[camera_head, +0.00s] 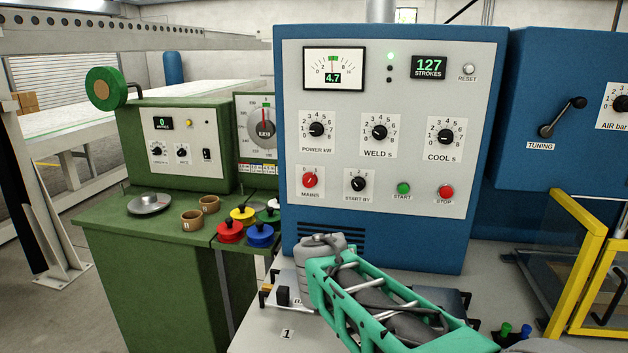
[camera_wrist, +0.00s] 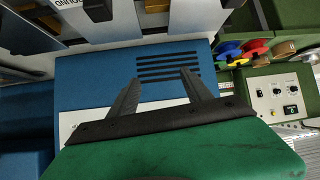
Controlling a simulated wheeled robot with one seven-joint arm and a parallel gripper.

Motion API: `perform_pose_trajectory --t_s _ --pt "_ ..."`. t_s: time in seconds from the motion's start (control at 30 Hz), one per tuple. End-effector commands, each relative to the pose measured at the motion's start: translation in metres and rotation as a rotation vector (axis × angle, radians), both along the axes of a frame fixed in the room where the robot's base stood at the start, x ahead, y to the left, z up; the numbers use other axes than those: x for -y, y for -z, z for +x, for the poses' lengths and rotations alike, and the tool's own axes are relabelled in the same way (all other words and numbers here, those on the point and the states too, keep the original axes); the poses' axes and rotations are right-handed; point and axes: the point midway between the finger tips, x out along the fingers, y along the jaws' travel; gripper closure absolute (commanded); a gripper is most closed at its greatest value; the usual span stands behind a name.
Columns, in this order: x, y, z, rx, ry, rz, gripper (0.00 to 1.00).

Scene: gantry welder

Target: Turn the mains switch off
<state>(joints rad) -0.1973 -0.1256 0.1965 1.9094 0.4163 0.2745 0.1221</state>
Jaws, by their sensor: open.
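The mains switch (camera_head: 310,180) is a red rotary knob on a small white plate marked MAINS, at the lower left of the welder's panel in the head view. Its pointer is too small to read surely. My gripper (camera_wrist: 160,76) is open and empty in the wrist view, its two dark fingers set apart in front of the blue lower front with vent slots (camera_wrist: 168,68). The panel's pale edge lies behind the fingers, and the mains switch is not visible there. In the head view my teal arm reaches in low, below the panel; the fingers cannot be made out.
The start-by knob (camera_head: 358,184), green start button (camera_head: 403,188) and red stop button (camera_head: 445,192) sit right of the switch. A green machine (camera_head: 180,145) stands left, with coloured knobs (camera_head: 260,234) close by. A yellow guard frame (camera_head: 590,245) stands right.

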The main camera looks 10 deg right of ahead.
Motion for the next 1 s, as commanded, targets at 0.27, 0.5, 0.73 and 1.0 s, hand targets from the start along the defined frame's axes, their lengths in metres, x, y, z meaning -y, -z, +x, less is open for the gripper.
perform_pose_trajectory --t_s 0.27,0.5,0.73,1.0 --pt "-0.042 -0.085 0.15 0.545 0.078 -0.194 0.43" --pt "-0.037 -0.097 0.179 0.607 0.085 -0.219 0.43" --pt "-0.02 -0.098 0.218 0.606 0.085 -0.217 0.43" --pt "-0.016 -0.095 0.23 0.606 0.083 -0.217 0.43"
